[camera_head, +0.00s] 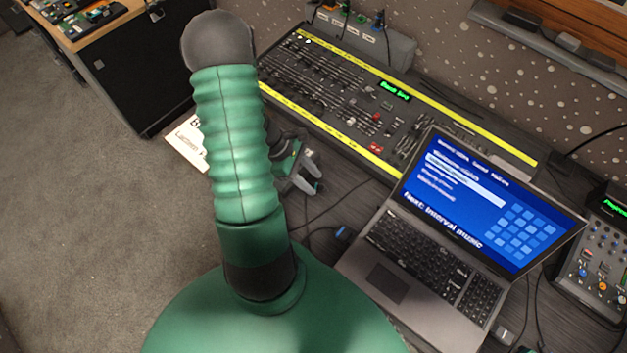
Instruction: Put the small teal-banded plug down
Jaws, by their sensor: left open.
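My left gripper (313,172) shows past the right side of my green arm, low over the desk between the mixing desk and the laptop. Its jaws are apart. A small dark plug with a blue-teal part (343,233) lies on the desk at the laptop's left edge, with a dark cable running from it. It is below and to the right of the gripper, apart from it. I cannot tell whether this is the teal-banded plug, and it is too small to make out a clear band. My right gripper is not in view.
A laptop (385,284) stands open at the right. The mixing desk (340,100) with yellow strips lies behind. A white paper (187,143) is partly hidden by my arm. A small mixer (598,262) stands far right. Thin cables cross the desk.

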